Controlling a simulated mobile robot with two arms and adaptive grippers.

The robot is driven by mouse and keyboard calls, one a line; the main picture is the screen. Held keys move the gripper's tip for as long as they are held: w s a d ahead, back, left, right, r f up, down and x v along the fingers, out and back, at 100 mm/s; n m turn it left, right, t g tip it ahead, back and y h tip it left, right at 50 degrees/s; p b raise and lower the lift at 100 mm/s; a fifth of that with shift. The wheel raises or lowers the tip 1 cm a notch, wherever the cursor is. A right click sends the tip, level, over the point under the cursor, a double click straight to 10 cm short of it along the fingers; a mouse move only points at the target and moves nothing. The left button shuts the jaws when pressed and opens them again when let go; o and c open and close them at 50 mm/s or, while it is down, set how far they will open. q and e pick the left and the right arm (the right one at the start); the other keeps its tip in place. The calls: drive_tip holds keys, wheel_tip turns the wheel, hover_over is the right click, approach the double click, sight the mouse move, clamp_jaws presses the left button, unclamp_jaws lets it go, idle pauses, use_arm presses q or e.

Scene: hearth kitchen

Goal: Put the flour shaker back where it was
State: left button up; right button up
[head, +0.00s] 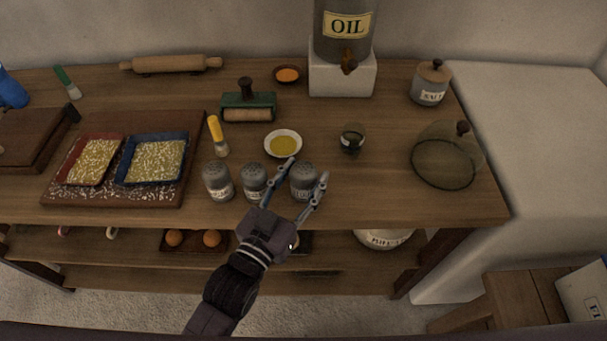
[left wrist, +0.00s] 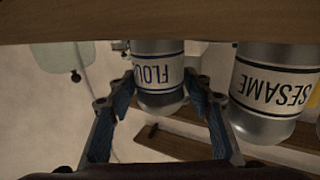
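The flour shaker (head: 304,182) is a grey metal shaker with a perforated top. It stands upright near the table's front edge, the rightmost of three similar shakers. My left gripper (head: 308,171) reaches in from the front, its two fingers spread on either side of the flour shaker. In the left wrist view the shaker's label, upside down, shows part of "FLOUR" (left wrist: 158,74), between the blue-padded fingers (left wrist: 160,88). The fingers look close to its sides; firm contact is not visible. My right gripper is not in view.
The sesame shaker (head: 254,183) stands close to the left finger, with another shaker (head: 218,182) beyond it. Behind are an oil bowl (head: 283,144) and a small dark jar (head: 352,138). A glass dome (head: 445,160) stands at right. Two filled trays (head: 155,160) lie at left.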

use_arm(q)
drive_tip(key=shift+r, duration=0.2)
drive_tip(key=b+v, duration=0.1)
drive_tip(key=v, duration=1.1)
drive_tip(key=shift+f, duration=0.1)
